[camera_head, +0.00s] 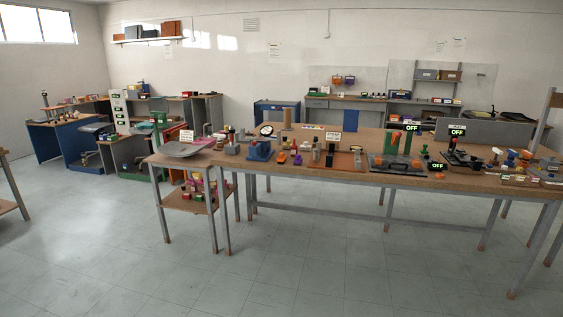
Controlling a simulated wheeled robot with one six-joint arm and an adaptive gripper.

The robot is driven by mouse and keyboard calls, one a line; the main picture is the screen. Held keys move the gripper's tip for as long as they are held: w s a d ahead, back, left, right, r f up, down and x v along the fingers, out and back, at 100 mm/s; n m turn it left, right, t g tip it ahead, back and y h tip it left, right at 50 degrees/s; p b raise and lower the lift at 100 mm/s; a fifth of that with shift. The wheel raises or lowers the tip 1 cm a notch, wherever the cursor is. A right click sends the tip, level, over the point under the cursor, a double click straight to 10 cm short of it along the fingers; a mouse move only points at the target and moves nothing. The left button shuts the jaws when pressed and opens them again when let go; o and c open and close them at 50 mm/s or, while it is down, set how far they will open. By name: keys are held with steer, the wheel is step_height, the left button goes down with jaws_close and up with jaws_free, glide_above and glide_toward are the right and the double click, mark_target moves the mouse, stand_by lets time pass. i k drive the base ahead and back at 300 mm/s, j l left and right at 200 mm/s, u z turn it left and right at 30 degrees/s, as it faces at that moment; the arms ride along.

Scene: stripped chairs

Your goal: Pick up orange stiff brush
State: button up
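Several small orange things lie on the long wooden workbench (446,187), too small to name surely. One orange piece (298,159) is near the front edge, left of the middle. Another orange piece (396,138) is beside green upright blocks (416,140). I cannot tell which of these, if any, is the orange stiff brush. My gripper is not in view.
Grey legs and low rails support the workbench. Blue desks (55,142) and a cabinet (280,115) line the back. The grey tiled floor (110,255) in front is clear.

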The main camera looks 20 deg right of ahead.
mark_target(282, 158)
steer(key=i+j, duration=0.15)
steer(key=i, duration=0.25)
steer(key=i+j, duration=0.15)
steer(key=i, duration=0.3)
